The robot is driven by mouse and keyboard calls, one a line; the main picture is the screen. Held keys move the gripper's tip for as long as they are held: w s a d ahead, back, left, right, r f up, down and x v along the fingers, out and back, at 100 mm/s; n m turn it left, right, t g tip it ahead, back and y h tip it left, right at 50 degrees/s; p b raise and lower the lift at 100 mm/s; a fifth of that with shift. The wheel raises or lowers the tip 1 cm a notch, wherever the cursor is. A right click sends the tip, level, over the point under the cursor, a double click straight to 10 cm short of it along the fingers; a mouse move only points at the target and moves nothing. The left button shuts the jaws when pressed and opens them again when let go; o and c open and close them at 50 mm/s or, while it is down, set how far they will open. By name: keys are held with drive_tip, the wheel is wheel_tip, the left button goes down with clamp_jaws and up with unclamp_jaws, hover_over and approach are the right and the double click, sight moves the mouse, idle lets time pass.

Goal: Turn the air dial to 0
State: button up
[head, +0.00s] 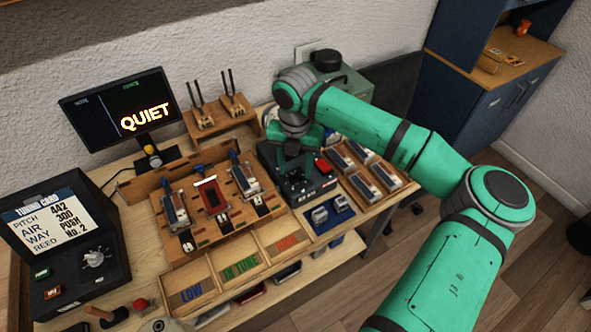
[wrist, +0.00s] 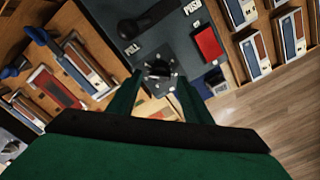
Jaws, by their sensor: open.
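A dark dial (wrist: 158,70) with small pale marks around it sits on a black box (wrist: 165,38) in the wrist view. Its pointer and numbers are too small to read. My gripper (wrist: 160,79) is open over the dial, with one finger on each side of it; I cannot tell whether they touch it. In the head view my gripper (head: 295,172) points down over the same black box (head: 311,194) and largely hides the dial. A grey knob (head: 94,258) is on the tuning card console at the left.
The black box also has a PULL/PUSH lever (wrist: 150,17) and a red button (wrist: 207,43). Reed blocks (head: 366,165) stand close at its right, and a wooden rack (head: 212,200) at its left. A monitor (head: 123,110) reads QUIET.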

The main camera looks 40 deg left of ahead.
drive_tip(key=shift+f, duration=0.85)
drive_tip(key=shift+w, duration=0.1)
drive_tip(key=c, duration=1.1)
drive_tip(key=shift+o, duration=0.2)
drive_tip(key=shift+n, duration=0.3)
drive_tip(key=n, duration=0.2)
drive_tip(key=shift+w+d+n, duration=0.1)
drive_tip(key=shift+n, duration=0.3)
drive_tip(key=n, duration=1)
drive_tip(key=shift+n, duration=1.9)
